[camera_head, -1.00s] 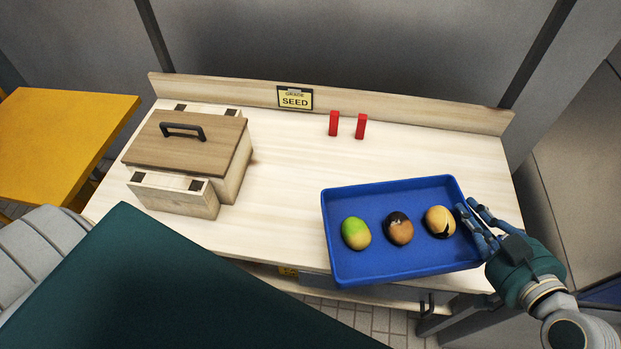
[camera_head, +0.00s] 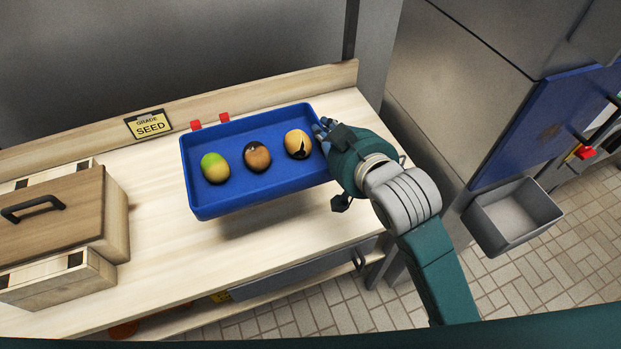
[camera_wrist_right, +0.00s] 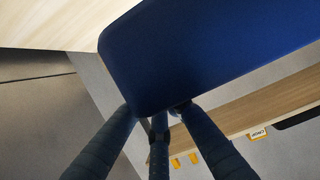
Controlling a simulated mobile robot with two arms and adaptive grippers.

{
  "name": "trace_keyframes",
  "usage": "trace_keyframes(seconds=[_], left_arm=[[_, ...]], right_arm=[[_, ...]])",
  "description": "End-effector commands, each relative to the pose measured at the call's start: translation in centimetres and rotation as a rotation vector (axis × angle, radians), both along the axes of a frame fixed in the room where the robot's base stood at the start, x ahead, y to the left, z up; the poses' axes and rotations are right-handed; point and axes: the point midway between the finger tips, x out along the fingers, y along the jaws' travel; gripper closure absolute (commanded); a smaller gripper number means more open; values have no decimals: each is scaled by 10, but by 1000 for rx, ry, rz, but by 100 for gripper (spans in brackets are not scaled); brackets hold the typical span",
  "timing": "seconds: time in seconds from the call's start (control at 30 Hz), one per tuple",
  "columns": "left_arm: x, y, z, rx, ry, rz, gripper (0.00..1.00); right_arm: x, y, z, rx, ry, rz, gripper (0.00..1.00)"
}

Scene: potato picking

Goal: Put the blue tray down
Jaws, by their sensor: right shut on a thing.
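The blue tray (camera_head: 235,204) holds a green-and-yellow potato (camera_head: 215,167), a brown potato with a dark patch (camera_head: 257,156) and a yellowish potato with a black mark (camera_head: 297,144). My right gripper (camera_head: 326,136) is shut on the tray's right end. The tray appears raised over the wooden table (camera_head: 170,262), with a shadow below its front edge. In the right wrist view the tray (camera_wrist_right: 210,55) fills much of the picture, with the gripper fingers (camera_wrist_right: 158,112) at its edge. My left gripper is not in view.
A wooden box with a black-handled lid (camera_head: 65,215) stands at the left. Two red blocks (camera_head: 196,125) show partly behind the tray. A SEED sign (camera_head: 149,125) is on the back board. A grey bin (camera_head: 512,213) is at the right. Table space in front of the tray is clear.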

Motion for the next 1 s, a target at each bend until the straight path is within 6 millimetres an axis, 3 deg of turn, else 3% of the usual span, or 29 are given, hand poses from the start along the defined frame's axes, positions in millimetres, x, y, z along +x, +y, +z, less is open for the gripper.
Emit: trace_keyframes(seconds=[0.03,0.1,0.4,0.67,0.83,1.0], left_arm=[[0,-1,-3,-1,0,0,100],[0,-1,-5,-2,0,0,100],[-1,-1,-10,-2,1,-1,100],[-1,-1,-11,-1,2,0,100],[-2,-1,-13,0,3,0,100],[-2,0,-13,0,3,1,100]], right_arm=[[-1,-1,-19,-2,7,-1,100],[-1,0,-38,0,7,0,100],[0,0,-109,2,3,0,100],[0,0,-133,2,0,0,100],[0,0,-160,2,3,0,100],[0,0,-170,3,-2,0,100]])
